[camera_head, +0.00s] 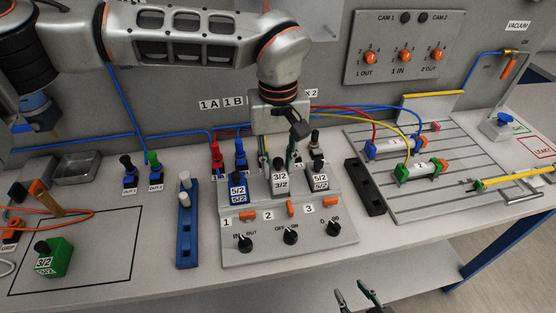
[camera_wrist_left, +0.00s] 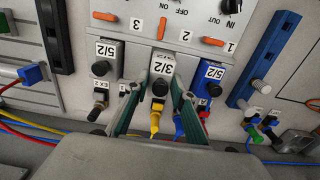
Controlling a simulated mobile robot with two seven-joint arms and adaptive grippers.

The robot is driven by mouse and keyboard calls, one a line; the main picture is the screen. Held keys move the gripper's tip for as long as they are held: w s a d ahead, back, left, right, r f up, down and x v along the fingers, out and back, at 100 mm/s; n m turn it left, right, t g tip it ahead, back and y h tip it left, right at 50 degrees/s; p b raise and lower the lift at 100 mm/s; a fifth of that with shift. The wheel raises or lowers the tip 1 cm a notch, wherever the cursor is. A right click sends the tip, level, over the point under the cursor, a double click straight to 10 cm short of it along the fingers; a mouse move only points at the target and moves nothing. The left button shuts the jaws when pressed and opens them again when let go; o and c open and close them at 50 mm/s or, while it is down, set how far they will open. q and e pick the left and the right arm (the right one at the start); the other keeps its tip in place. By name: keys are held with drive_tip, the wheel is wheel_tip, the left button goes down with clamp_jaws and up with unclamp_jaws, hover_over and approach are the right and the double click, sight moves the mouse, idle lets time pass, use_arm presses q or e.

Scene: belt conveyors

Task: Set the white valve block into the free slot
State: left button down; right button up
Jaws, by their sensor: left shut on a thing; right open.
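The white valve block (camera_head: 281,182), labelled 3/2, stands upright at the middle slot of the grey sloped panel (camera_head: 340,229). My left gripper (camera_head: 281,155) is above and behind it, shut on it. In the left wrist view my left gripper (camera_wrist_left: 160,88) has its two green fingers on either side of the block (camera_wrist_left: 162,64). A blue 5/2 block (camera_head: 238,190) is in the slot to its left and a pale 5/2 block (camera_head: 320,177) in the slot to its right. The block's base is partly hidden, so I cannot tell how fully it sits. My right gripper (camera_head: 358,298) is open and empty at the front edge.
A green 3/2 block (camera_head: 54,258) lies in a marked area at left. A blue rack (camera_head: 187,235) and a black rail (camera_head: 365,187) flank the panel. Red, blue and yellow hoses run behind it. A slotted plate with cylinders (camera_head: 450,190) is at right. The front strip is clear.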

use_arm(q)
drive_tip(key=shift+r, duration=0.1)
idle(0.5)
idle(0.4)
drive_tip(key=shift+p, duration=0.4)
drive_tip(key=shift+f, duration=0.5)
idle(0.7)
drive_tip(key=shift+f, duration=0.7)
idle(0.5)
drive_tip(key=c, duration=1.6)
unclamp_jaws()
